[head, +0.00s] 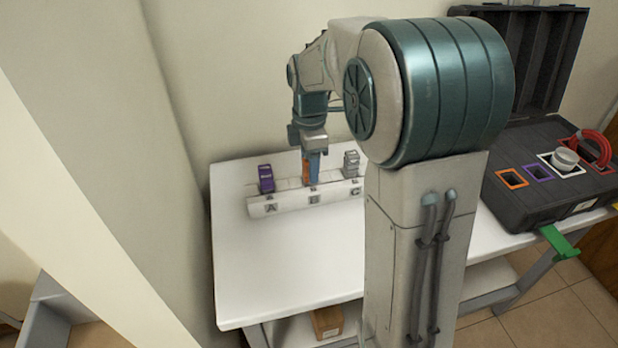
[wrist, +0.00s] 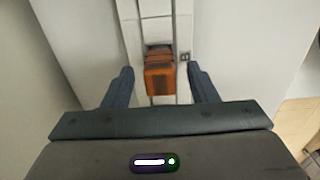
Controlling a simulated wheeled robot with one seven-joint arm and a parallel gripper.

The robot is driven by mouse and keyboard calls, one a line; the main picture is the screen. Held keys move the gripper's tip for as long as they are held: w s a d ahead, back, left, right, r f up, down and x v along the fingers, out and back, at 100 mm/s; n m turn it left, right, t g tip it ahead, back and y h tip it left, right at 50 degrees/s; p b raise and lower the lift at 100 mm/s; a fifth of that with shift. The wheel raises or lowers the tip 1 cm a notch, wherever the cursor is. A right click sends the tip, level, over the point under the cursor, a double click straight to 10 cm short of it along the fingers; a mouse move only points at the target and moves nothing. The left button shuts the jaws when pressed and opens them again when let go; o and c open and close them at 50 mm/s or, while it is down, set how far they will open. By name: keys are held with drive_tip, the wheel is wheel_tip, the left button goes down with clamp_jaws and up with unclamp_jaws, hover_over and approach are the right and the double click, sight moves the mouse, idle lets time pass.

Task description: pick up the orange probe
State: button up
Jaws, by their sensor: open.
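The orange probe (head: 306,171) stands upright in the middle slot, marked B, of a white holder (head: 291,200) on the white table. In the wrist view the orange probe (wrist: 159,74) shows from above, between the two fingers. My gripper (head: 314,165) is at the probe from above, with its fingers pointing down. In the wrist view my gripper (wrist: 160,82) is open, with one dark finger on each side of the probe and a visible gap on both sides. In the head view a finger partly hides the probe.
A purple probe (head: 266,178) stands at slot A and a grey probe (head: 351,163) at slot C. A black case (head: 520,208) with coloured square slots and a red cable (head: 598,146) is at the right. The table's front left (head: 270,280) is clear.

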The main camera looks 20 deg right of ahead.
wheel_tip(320, 180, down, 2)
drive_tip(key=shift+f, duration=0.1)
drive_tip(key=c, duration=1.1)
